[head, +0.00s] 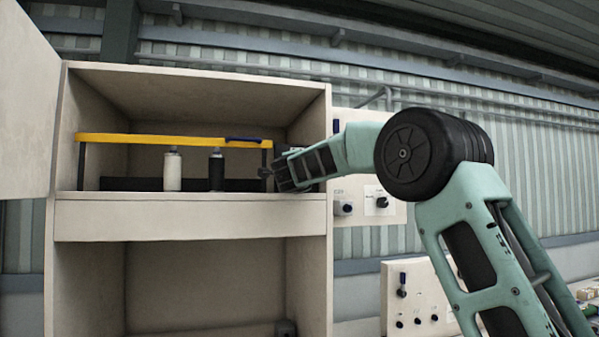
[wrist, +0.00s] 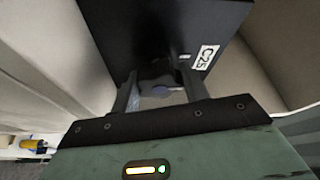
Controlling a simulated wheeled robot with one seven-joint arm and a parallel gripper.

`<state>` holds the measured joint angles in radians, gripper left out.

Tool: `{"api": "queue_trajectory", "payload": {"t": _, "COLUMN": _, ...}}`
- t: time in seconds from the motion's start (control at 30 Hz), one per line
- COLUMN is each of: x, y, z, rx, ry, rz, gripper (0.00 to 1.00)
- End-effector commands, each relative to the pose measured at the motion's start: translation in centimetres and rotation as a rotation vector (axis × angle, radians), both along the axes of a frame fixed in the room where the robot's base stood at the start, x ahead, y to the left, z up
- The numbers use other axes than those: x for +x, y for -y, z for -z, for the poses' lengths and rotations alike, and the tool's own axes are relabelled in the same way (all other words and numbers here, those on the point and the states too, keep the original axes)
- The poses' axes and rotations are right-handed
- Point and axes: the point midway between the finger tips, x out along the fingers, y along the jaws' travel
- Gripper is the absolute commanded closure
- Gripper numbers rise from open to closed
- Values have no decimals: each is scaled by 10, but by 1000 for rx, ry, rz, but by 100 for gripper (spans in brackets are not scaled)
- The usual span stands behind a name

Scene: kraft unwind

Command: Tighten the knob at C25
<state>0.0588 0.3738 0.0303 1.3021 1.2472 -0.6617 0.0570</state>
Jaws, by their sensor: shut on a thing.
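A dark box with a white C25 label (wrist: 205,57) fills the upper middle of the wrist view. The knob (wrist: 160,89) on it shows only as a small greyish-blue shape between my fingers, largely shaded. My gripper (wrist: 160,95) is shut on the knob, one finger on each side. In the head view my gripper (head: 268,173) reaches into the right side of the open cabinet's upper compartment. My gripper and arm hide most of the dark box there, and the knob cannot be made out.
The cabinet (head: 190,218) has an open door (head: 25,100) at left. Inside stand a yellow bar (head: 170,139) on dark legs, a white bottle (head: 172,170) and a dark bottle (head: 216,170). Panels with knobs (head: 415,295) are right of the cabinet, near my arm.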

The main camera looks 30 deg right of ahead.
Motion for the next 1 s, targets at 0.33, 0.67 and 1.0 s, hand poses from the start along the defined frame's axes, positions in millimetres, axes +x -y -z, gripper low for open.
{"api": "queue_trajectory", "payload": {"t": 0.33, "x": 0, "y": 2, "z": 3, "rx": 1, "ry": -4, "rz": 5, "gripper": 33}}
{"api": "queue_trajectory", "payload": {"t": 0.67, "x": -14, "y": -10, "z": 6, "rx": 0, "ry": 0, "rz": 0, "gripper": 33}}
{"api": "queue_trajectory", "payload": {"t": 1.0, "x": -75, "y": -57, "z": 16, "rx": 0, "ry": 0, "rz": 0, "gripper": 33}}
